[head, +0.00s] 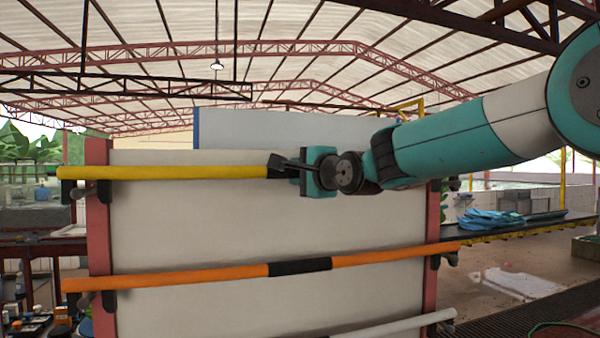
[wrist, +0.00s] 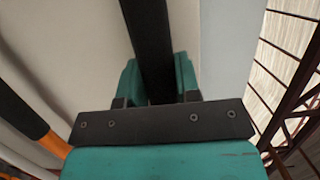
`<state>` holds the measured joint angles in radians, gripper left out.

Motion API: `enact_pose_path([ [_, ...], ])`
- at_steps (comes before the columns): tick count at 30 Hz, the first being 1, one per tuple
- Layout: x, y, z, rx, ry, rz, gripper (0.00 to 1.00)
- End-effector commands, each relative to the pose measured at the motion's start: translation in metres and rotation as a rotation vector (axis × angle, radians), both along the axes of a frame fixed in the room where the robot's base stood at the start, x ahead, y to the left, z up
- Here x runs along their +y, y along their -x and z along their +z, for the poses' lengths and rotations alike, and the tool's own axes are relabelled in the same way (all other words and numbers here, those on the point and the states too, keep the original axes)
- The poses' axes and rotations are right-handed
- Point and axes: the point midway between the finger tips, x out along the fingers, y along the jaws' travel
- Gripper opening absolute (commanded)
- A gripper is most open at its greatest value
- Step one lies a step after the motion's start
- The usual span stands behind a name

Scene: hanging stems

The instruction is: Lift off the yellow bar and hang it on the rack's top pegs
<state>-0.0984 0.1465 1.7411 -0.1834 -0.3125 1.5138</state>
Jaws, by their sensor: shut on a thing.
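The yellow bar (head: 170,172) lies level across the top of the rack, whose red post (head: 98,235) stands at left. Its left end is at the top-left peg (head: 77,192); I cannot tell whether it touches the peg. Its right half is hidden behind my arm. The top-right peg (head: 451,184) shows just past the arm. My gripper (head: 292,166) is at the bar's black middle section. In the wrist view this black section (wrist: 150,40) runs between the teal fingers, and my gripper (wrist: 158,82) is shut on it.
An orange bar (head: 190,278) with a black middle hangs on pegs below. A white bar (head: 395,325) hangs lower still. A pale panel (head: 190,230) stands close behind the bars. A bench with blue sheeting (head: 490,220) is at right.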

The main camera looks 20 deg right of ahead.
Motion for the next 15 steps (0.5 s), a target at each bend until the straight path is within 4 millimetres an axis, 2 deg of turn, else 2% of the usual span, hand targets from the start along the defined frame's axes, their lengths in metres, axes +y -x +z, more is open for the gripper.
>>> enact_pose_path([
  [12,-0.0001,0.0002,-0.007,-0.004,-0.001,0.0,0.02],
  [13,-0.0001,0.0003,-0.0058,-0.004,-0.001,0.0,0.38],
  [15,-0.0001,0.0003,-0.0055,-0.004,-0.001,0.0,0.54],
])
